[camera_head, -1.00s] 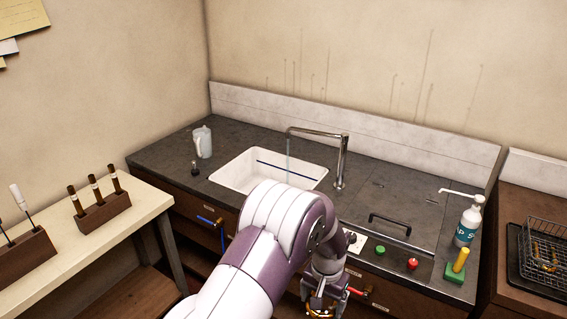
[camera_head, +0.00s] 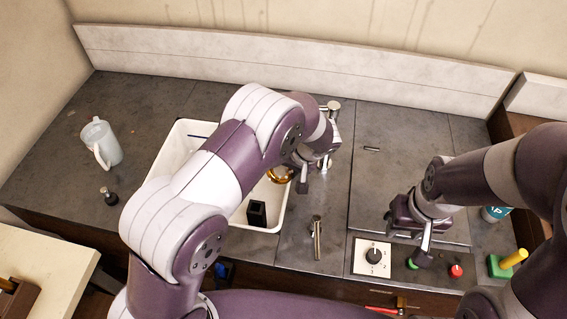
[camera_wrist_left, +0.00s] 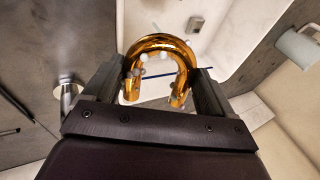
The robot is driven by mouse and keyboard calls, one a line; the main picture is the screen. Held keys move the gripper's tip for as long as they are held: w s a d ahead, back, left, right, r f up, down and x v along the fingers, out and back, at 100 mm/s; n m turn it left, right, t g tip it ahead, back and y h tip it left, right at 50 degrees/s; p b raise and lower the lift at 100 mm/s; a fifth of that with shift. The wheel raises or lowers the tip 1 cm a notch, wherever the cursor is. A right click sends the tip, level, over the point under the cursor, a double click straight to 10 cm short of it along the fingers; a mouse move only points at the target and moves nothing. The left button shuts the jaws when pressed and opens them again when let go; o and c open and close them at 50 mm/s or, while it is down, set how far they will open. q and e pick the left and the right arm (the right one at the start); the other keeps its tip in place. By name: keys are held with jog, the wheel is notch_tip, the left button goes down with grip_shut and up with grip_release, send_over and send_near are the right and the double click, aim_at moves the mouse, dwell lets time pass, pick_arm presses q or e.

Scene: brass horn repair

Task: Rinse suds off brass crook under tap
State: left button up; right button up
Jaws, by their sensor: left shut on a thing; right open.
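The brass crook (camera_wrist_left: 163,43) is a shiny gold U-shaped tube with pale suds bubbles (camera_wrist_left: 150,68) on its inner side, seen in the left wrist view. My left gripper (camera_wrist_left: 160,82) is shut on it, one finger on each side. In the head view the crook (camera_head: 281,175) is over the right part of the white sink (camera_head: 182,137), partly hidden by my left arm. The chrome tap (camera_head: 332,108) stands just behind my left wrist; its spout is mostly hidden and I cannot make out a water stream. My right gripper (camera_head: 407,236) is open over the right counter.
A pale jug (camera_head: 101,143) and a small black-topped stopper (camera_head: 111,198) are left of the sink. A dial panel (camera_head: 373,255), green button (camera_head: 411,264), red button (camera_head: 456,271), green block with yellow handle (camera_head: 507,264) and bottle (camera_head: 495,213) line the right counter.

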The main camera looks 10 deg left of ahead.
pick_arm(q)
jog(key=w+a+f+b, duration=0.1)
jog(key=w+a, duration=0.3)
jog(key=a, duration=0.7)
jog(key=shift+w+a+f, duration=0.15)
jog(key=shift+a+f, duration=0.15)
jog(key=shift+f, duration=0.35)
pick_arm(e)
jog(key=shift+s+d+f, duration=0.25)
jog(key=shift+s+f, duration=0.2)
pick_arm(q)
jog(key=shift+w, duration=0.15)
pick_arm(e)
jog(key=shift+f, duration=0.1)
pick_arm(q)
jog(key=shift+w+d+b, duration=0.25)
jog(key=shift+w+b, duration=0.1)
jog(key=shift+w, duration=0.05)
pick_arm(e)
jog(key=shift+f, duration=0.25)
pick_arm(q)
jog(key=shift+s, duration=0.1)
